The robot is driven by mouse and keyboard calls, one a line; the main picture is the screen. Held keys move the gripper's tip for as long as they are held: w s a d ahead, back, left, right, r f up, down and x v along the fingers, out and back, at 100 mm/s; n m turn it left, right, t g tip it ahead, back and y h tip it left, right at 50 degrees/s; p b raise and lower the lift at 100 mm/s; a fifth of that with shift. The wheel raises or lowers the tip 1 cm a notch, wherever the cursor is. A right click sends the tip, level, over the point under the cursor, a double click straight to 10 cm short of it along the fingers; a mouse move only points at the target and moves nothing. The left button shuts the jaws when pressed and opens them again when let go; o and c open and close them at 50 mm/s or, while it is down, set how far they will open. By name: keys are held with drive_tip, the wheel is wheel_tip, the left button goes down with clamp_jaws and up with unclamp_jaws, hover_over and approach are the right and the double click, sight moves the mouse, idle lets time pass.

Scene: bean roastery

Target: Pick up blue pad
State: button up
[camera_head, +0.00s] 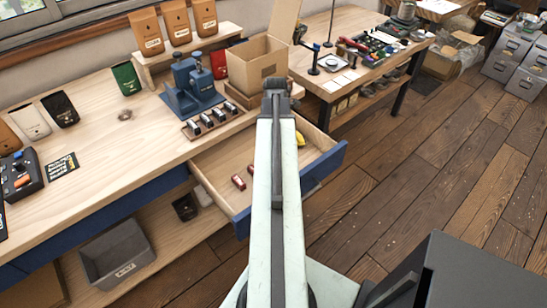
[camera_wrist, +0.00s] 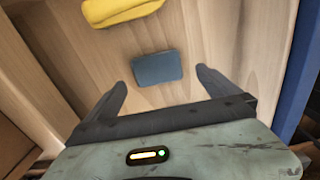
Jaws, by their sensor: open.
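The blue pad (camera_wrist: 158,68) is a small flat grey-blue block with rounded corners in the wrist view. It lies on the wooden bottom of the open drawer (camera_wrist: 230,35). My gripper (camera_wrist: 162,78) is open, with its two dark fingers apart on the left and right below the pad. Nothing is between the fingertips except the view of the pad ahead; I cannot tell the exact gap. In the head view my arm hides the pad and most of my gripper above the drawer (camera_head: 330,165).
A yellow item (camera_wrist: 120,10) lies beyond the pad in the drawer. Two red items (camera_head: 239,182) lie in its left part. The drawer's blue front (camera_wrist: 300,75) stands on the right. A cardboard box (camera_head: 257,65) and a blue press (camera_head: 190,90) stand on the bench (camera_head: 120,155).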

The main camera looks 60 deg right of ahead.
drive_tip(key=f+b, duration=0.4)
drive_tip(key=f, duration=0.1)
drive_tip(key=shift+w+d+f+b, duration=0.15)
drive_tip(key=shift+w+b, duration=0.05)
drive_tip(key=shift+b, duration=0.15)
drive_tip(key=shift+r, duration=0.2)
drive_tip(key=c, duration=1.3)
wheel_tip(320, 180, up, 10)
drive_tip(key=p, duration=1)
